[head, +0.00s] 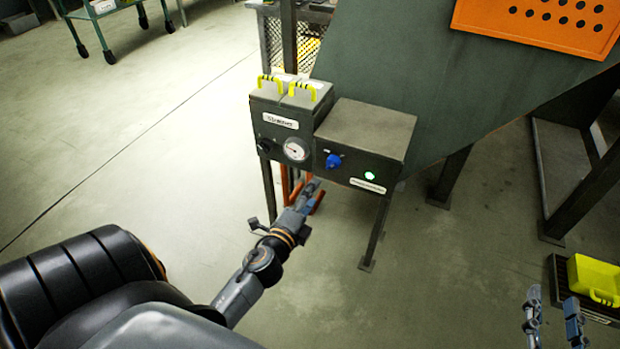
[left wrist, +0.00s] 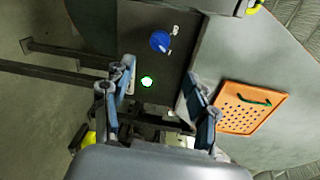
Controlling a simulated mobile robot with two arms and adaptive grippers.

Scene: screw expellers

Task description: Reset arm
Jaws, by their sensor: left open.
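My left arm reaches from the lower left in the head view. Its gripper (head: 314,192) is just below the front of the grey control box (head: 368,126). In the left wrist view the left gripper (left wrist: 159,70) has its fingers spread with nothing between them. Beyond them are the box's blue knob (left wrist: 160,41) and lit green button (left wrist: 147,81). The knob (head: 333,161) and button (head: 369,176) also show in the head view. My right gripper (head: 553,300) is at the lower right edge with its fingers apart and empty.
A box with yellow handles (head: 286,86) and a gauge (head: 296,149) adjoins the control box. An orange perforated panel (head: 480,18) is on the large green machine (head: 365,60). Floor on the left is mostly clear.

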